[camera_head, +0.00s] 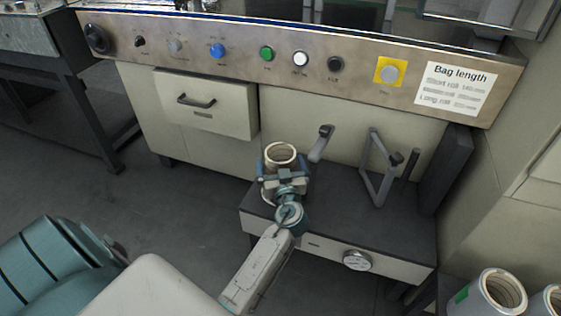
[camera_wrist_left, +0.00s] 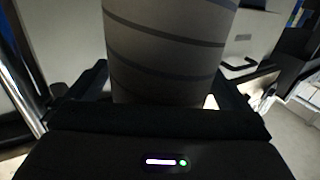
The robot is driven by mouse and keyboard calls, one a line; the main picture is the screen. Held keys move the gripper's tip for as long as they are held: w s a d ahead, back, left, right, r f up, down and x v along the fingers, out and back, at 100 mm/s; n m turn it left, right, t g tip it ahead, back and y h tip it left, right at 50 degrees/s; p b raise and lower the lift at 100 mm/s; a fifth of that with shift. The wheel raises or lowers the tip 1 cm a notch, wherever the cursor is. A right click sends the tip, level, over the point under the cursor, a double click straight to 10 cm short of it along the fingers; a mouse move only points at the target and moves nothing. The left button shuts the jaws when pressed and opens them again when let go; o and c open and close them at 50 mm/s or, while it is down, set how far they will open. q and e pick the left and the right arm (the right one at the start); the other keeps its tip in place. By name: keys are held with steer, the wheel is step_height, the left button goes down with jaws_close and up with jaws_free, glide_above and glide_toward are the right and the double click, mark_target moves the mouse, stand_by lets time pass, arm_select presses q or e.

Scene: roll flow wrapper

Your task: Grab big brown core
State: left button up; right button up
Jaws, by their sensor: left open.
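The big core (camera_head: 281,153), a hollow upright tube with a pale brown rim, stands on the dark top of the low cabinet. In the left wrist view the core (camera_wrist_left: 165,45) is grey-brown with dark spiral seams and fills the middle. My left gripper (camera_head: 283,178) is at the core, on its near side. In the left wrist view my left gripper (camera_wrist_left: 160,95) is open, with one finger on each side of the core. I cannot tell whether the fingers touch it. The lower part of the core is hidden by the gripper. My right gripper is not in view.
A grey lever (camera_head: 321,143) stands just right of the core, and a grey metal frame (camera_head: 377,168) is further right. The panel (camera_head: 300,62) with buttons runs behind. A drawer (camera_head: 205,105) is at left. White rolls (camera_head: 490,295) stand at lower right.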

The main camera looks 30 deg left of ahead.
arm_select(q)
steer(key=shift+s+d+r, duration=0.1)
steer(key=shift+r, duration=0.05)
steer(key=c, duration=1)
steer(key=shift+c, duration=0.3)
steer(key=shift+r, duration=0.15)
